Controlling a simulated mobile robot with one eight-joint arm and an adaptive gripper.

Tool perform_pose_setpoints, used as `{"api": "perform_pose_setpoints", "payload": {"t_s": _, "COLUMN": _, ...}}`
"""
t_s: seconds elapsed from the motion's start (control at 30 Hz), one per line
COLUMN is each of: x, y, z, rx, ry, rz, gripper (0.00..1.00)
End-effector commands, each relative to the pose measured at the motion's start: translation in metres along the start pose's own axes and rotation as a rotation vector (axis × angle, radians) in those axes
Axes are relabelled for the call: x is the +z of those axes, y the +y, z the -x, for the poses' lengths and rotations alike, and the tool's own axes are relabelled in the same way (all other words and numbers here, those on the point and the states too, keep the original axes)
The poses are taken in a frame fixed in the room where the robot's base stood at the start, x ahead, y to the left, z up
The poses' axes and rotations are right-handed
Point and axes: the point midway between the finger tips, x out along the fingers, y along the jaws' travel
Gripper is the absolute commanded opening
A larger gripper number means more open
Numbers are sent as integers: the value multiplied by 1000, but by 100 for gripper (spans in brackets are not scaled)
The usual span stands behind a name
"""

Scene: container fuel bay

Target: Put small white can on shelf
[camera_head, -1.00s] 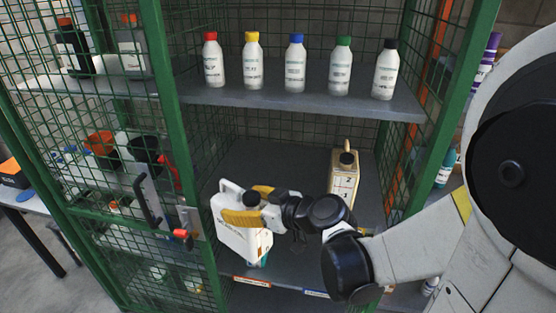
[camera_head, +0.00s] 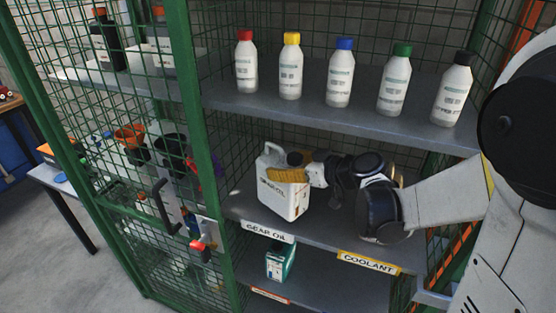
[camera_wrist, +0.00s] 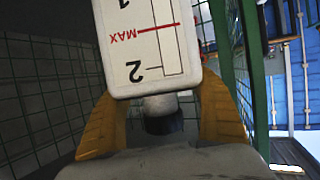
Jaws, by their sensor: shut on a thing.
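The small white can (camera_head: 283,197) is upright at the middle shelf (camera_head: 330,224) of the green cage, toward its left part and above the GEAR OIL label. My gripper (camera_head: 292,168), with yellow fingers, is shut on the can at its top. In the wrist view the can (camera_wrist: 150,45) shows a scale with a red MAX line, and the fingers of my gripper (camera_wrist: 160,108) stand on both sides of its neck and dark cap. Whether the can's base touches the shelf is hard to tell.
Several white bottles with coloured caps stand on the upper shelf (camera_head: 300,112) above my arm. A COOLANT label (camera_head: 369,262) marks the shelf's right front. A green-white container (camera_head: 280,262) stands on the shelf below. The open mesh door (camera_head: 110,170) is at left.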

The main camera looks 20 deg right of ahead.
Motion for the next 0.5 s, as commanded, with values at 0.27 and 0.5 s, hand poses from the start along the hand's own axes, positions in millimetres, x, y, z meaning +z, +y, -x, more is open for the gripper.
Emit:
{"api": "perform_pose_setpoints", "payload": {"t_s": 0.27, "x": -11, "y": 26, "z": -26, "rx": 0, "ry": 1, "rz": -1, "gripper": 33}}
{"api": "perform_pose_setpoints", "payload": {"t_s": 0.5, "x": -16, "y": 39, "z": -39, "rx": -1, "ry": 1, "rz": -1, "gripper": 33}}
